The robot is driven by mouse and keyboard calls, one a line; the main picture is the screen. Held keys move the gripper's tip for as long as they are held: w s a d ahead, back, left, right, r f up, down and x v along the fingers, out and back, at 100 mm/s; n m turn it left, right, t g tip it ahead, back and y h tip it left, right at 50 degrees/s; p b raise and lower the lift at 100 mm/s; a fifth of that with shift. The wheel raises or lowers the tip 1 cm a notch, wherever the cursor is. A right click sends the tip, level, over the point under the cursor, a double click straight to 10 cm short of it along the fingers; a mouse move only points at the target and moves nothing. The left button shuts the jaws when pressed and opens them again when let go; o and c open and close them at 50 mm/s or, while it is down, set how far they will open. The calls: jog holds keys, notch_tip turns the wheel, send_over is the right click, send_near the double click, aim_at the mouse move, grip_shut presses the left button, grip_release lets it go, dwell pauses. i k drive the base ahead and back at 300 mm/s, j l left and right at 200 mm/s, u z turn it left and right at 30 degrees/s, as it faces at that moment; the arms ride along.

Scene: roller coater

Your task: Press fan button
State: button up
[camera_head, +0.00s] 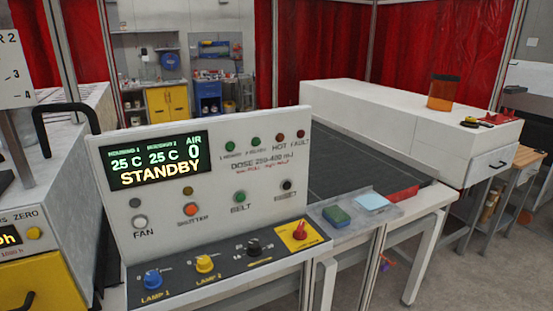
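The white control panel (118,236) stands upright in the left middle of the head view. Its fan button (140,222) is a round white button at the lower left, above the label FAN. A small dark lamp (135,203) sits just above it and looks unlit. The panel display (153,161) reads 25 C, 25 C, AIR 0 and STANDBY. To the right of the fan button are an orange shutter button (191,209), a green belt button (239,198) and a black reset button (287,185). My gripper is not in view.
A black curved handle (62,108) juts out at left. The space before the panel looks clear.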

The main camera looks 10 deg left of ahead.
aim_at(139, 222)
jog(key=u, duration=1.65)
